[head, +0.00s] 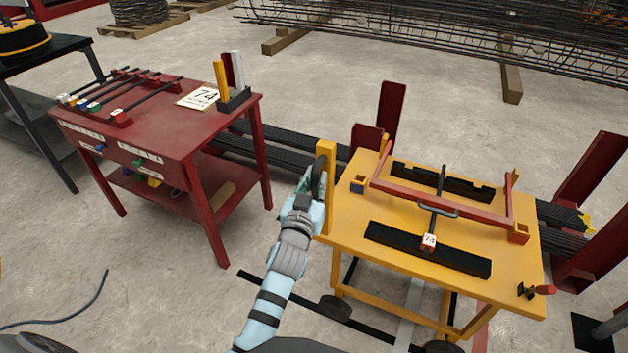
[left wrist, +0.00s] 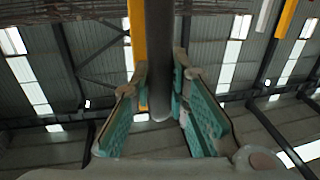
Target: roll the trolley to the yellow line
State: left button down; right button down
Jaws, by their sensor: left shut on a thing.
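The trolley (head: 350,221) is a yellow table on dark wheels, right of centre in the head view. A dark upright handle bar (head: 320,172) is at its left edge, beside a yellow post (head: 331,190). My left gripper (head: 312,186) is at this bar. In the left wrist view the teal-padded fingers (left wrist: 160,85) are on both sides of the dark bar (left wrist: 159,45), shut on it. I cannot make out a yellow line on the floor. My right gripper is not in view.
A red bar frame (head: 440,205) and black slotted blocks (head: 428,249) lie on the trolley. Rebar bundles and red posts (head: 390,115) stand close behind and right. Dark and grey strips mark the floor below.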

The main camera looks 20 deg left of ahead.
pick_arm(q)
jog(key=c, duration=1.5)
grip_release()
jog(key=shift+a+r, duration=0.1)
jog(key=shift+a, duration=0.05)
jog(key=shift+c, duration=0.2)
notch_tip(320, 180, up, 10)
